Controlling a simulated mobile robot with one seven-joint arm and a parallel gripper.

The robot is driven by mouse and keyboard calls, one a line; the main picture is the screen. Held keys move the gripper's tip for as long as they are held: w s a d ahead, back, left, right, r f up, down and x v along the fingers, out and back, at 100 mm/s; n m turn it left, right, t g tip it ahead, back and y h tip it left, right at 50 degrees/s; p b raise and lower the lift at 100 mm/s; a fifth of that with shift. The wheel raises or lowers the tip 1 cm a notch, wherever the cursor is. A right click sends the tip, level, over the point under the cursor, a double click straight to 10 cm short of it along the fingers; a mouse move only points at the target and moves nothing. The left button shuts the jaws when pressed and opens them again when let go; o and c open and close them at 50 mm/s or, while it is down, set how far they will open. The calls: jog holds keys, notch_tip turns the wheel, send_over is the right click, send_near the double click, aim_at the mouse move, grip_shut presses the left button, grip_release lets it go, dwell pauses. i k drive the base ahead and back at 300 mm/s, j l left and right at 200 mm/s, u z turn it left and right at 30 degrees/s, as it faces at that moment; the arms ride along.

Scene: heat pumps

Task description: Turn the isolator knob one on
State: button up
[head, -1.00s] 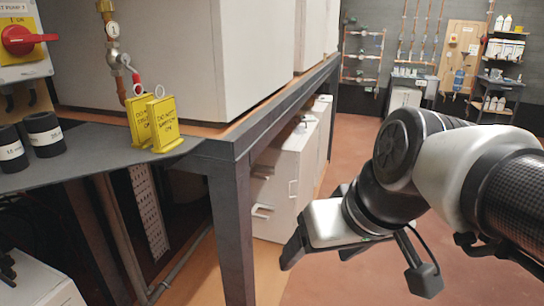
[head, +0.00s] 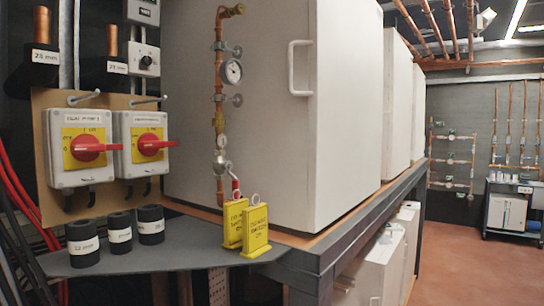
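Two isolator boxes are mounted side by side on a board at the left of the head view. Each has a grey casing, a yellow plate and a red knob. The left isolator (head: 58,174) has a red knob (head: 88,148) whose handle lies horizontal. The right isolator (head: 128,168) has a red knob (head: 153,144), also horizontal. The labels above the knobs are too small to read surely, so I cannot tell for certain which is number one. A metal hook or shackle sticks out at the top of each box. My gripper is not in view.
A grey shelf (head: 180,258) below the isolators holds several black insulation rings (head: 83,243) and two yellow warning tags (head: 255,232). Copper pipe with gauges (head: 220,110) and a large white cabinet (head: 270,120) stand to the right. Floor at right (head: 450,262) is clear.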

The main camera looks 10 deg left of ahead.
aim_at(85, 148)
jog(key=u, duration=1.5)
